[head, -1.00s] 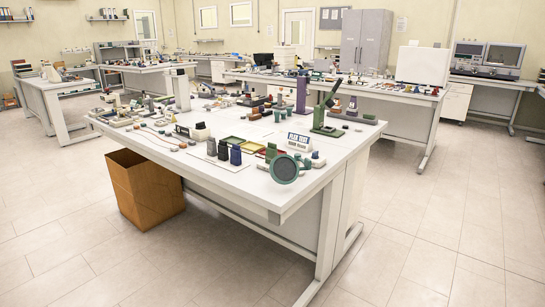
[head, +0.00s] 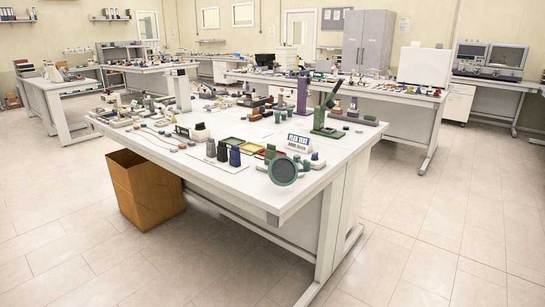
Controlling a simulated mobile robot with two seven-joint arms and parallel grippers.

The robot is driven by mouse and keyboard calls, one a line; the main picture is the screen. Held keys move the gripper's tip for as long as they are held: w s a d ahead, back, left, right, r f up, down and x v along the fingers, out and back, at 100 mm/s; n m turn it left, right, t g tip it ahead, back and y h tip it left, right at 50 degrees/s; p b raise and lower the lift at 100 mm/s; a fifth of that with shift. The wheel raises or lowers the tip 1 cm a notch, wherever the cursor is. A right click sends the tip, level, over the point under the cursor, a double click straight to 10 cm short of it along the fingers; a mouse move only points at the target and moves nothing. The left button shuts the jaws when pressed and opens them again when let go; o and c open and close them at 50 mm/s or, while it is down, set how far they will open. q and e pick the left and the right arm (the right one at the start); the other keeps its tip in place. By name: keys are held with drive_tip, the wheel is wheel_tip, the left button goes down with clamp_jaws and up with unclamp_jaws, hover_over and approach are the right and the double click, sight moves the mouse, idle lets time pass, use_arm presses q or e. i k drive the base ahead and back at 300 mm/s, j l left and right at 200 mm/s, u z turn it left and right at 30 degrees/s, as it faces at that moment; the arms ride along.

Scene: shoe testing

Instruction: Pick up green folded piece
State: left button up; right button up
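A small dark green piece (head: 270,152) stands near the front of the near white table, just behind the round green-rimmed magnifier (head: 283,170). It is too small for me to tell whether it is folded. Neither of my grippers is in view.
The near white table (head: 215,182) carries many small parts, a green stand (head: 325,120) and a purple stand (head: 303,95). A brown open bin (head: 150,190) stands on the floor at its left. The tiled floor to the right is clear.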

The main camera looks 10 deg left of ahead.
sight(270, 151)
drive_tip(key=i+l, duration=0.2)
drive_tip(key=l, duration=0.2)
drive_tip(key=i+l, duration=0.25)
drive_tip(key=l, duration=0.15)
drive_tip(key=i+l+u, duration=0.1)
drive_tip(key=l, duration=0.25)
drive_tip(key=i+l, duration=0.5)
drive_tip(key=l, duration=0.3)
drive_tip(key=i+u, duration=0.05)
